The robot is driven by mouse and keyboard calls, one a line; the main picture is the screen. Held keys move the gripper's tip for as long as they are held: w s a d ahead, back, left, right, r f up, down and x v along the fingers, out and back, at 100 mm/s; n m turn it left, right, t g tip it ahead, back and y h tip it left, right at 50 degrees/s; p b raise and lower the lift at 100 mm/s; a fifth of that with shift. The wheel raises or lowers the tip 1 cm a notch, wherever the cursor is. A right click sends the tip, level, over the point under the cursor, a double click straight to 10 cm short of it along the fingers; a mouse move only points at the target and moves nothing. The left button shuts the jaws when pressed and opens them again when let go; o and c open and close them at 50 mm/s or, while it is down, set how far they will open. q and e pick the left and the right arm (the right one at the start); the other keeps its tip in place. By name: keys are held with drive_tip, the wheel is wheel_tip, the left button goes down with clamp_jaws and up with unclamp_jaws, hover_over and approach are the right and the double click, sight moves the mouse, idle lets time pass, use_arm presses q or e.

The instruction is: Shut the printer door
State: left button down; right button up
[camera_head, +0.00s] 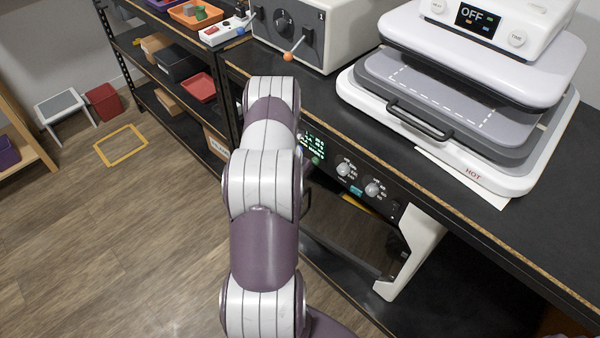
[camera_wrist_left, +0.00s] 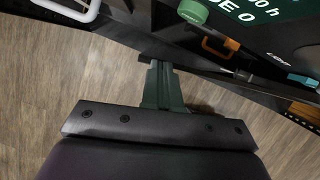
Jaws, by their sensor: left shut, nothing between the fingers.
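The printer (camera_head: 420,240) stands under the bench, with white sides and a black control panel (camera_head: 330,158) across the top front. Below the panel is a dark front area (camera_head: 350,235), with an orange item just under the panel. My left arm hides the printer's left side, so I cannot tell how far its door stands open. In the left wrist view a white handle (camera_wrist_left: 78,12) shows at the top left, apart from my fingers. My left gripper (camera_wrist_left: 158,68) is shut and empty, low in front of the printer; my arm hides it in the head view. My right gripper is out of view.
A heat press (camera_head: 450,95) and a grey control box (camera_head: 310,30) stand on the black bench (camera_head: 540,210). A shelf rack (camera_head: 165,50) with bins is at the back left. A yellow floor frame (camera_head: 120,145) and step stool (camera_head: 66,108) are farther left. Wooden floor at left is mostly clear.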

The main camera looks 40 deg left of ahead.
use_arm(q)
drive_tip(key=shift+w, duration=0.4)
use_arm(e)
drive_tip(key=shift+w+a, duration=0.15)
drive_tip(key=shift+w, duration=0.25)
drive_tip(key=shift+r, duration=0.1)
